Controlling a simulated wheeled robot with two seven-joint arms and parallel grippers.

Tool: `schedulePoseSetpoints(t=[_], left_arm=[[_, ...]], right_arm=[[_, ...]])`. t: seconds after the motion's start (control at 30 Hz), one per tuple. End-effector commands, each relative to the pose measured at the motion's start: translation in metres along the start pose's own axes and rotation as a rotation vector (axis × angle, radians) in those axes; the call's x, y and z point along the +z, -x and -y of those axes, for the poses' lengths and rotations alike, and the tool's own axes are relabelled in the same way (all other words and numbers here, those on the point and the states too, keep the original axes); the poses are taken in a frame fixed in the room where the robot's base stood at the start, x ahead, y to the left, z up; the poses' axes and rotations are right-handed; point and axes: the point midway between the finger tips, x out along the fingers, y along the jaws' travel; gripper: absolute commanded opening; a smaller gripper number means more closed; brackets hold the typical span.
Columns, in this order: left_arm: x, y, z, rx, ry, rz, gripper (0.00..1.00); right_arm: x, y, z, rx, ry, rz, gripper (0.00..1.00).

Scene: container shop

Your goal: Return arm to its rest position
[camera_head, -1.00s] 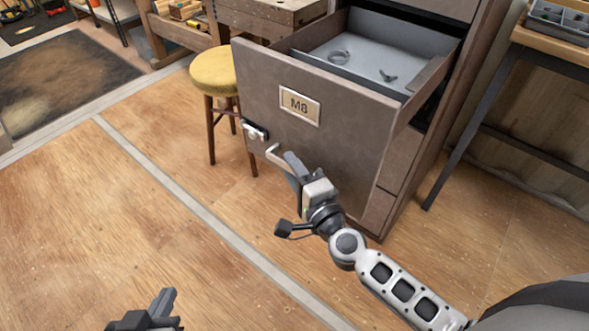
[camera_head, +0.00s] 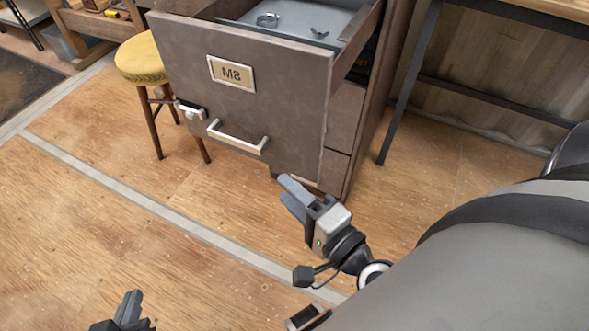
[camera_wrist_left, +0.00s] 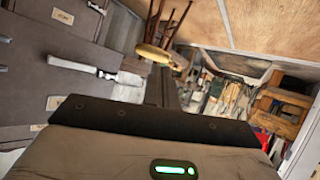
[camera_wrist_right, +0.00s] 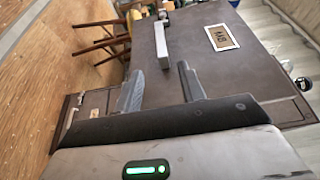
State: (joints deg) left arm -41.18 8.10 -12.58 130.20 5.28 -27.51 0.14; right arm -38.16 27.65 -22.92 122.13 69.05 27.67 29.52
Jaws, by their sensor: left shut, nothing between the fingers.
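My right gripper (camera_head: 290,192) is open and empty, in front of and below the pulled-out drawer. Its two spread fingers show in the right wrist view (camera_wrist_right: 160,88). The pale bar handle (camera_head: 237,137) on the drawer front (camera_head: 245,105) is clear of the fingers. My left gripper (camera_head: 131,303) is at the bottom left of the head view, shut and empty. In the left wrist view its fingers (camera_wrist_left: 160,85) are together. Most of the left arm is out of the head view.
The open drawer (camera_head: 300,42) holds a ring and a small dark part. A yellow stool (camera_head: 141,60) stands left of it. A table with a dark leg (camera_head: 408,85) stands to the right. The wooden floor (camera_head: 90,240) at front left is clear.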

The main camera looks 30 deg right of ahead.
Motion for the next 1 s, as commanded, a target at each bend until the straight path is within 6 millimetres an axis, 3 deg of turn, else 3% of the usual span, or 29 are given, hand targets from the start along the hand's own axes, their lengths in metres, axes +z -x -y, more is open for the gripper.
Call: schedulePoseSetpoints(t=[0.67, 0.83, 1.0], left_arm=[[-0.002, 0.002, -0.001, 0.003, -0.003, -0.002, 0.00], [-0.014, 0.011, -0.003, 0.000, -0.004, 0.016, 0.00], [-0.024, 0.018, -0.003, -0.009, -0.010, 0.047, 0.00]], right_arm=[[0.002, 0.005, 0.003, -0.002, 0.016, 0.009, 0.40], [0.031, 0.000, 0.025, -0.005, 0.292, 0.138, 0.40], [0.058, -0.004, 0.024, 0.084, 0.833, 0.333, 0.40]])
